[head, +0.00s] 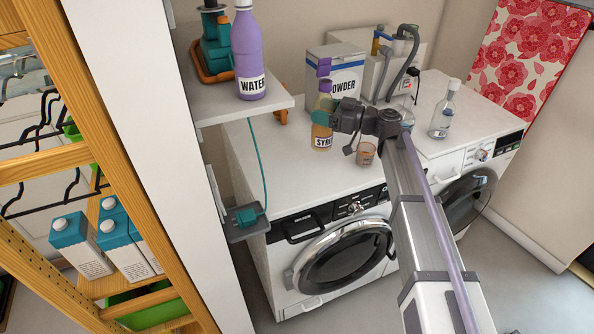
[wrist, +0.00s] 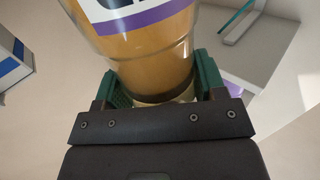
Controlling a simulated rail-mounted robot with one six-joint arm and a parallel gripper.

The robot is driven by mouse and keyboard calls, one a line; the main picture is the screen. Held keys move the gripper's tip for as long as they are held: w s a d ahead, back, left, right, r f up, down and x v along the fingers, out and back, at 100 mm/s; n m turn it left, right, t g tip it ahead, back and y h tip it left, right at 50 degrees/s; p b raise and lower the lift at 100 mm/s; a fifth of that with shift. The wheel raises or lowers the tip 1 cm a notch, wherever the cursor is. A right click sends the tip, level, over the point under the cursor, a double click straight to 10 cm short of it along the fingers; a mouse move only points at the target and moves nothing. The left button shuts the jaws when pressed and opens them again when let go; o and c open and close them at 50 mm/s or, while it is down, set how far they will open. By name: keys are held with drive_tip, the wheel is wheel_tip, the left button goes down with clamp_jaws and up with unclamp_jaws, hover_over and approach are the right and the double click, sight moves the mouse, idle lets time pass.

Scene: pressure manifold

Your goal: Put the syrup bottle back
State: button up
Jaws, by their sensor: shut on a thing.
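The syrup bottle (head: 322,141) shows in the head view above the left washing machine's top.
A small glass (head: 366,153) stands close right of the bottle. A powder box (head: 335,75) stands behind it. A clear bottle (head: 441,117) stands further right. A purple water bottle (head: 248,55) stands on the wall shelf (head: 215,100) at left. The front left machine top (head: 265,180) is clear.

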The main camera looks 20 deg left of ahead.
sight(318, 140)
drive_tip(key=shift+a, duration=0.65)
wheel_tip(318, 140, down, 10)
drive_tip(key=b, duration=1)
drive_tip(key=shift+f, duration=0.15)
drive_tip(key=shift+d+r, duration=0.1)
drive_tip(key=shift+r, duration=0.2)
drive_tip(key=shift+f, duration=0.25)
drive_tip(key=o, duration=1.3)
drive_tip(key=shift+c, duration=0.2)
drive_tip(key=shift+r, duration=0.1)
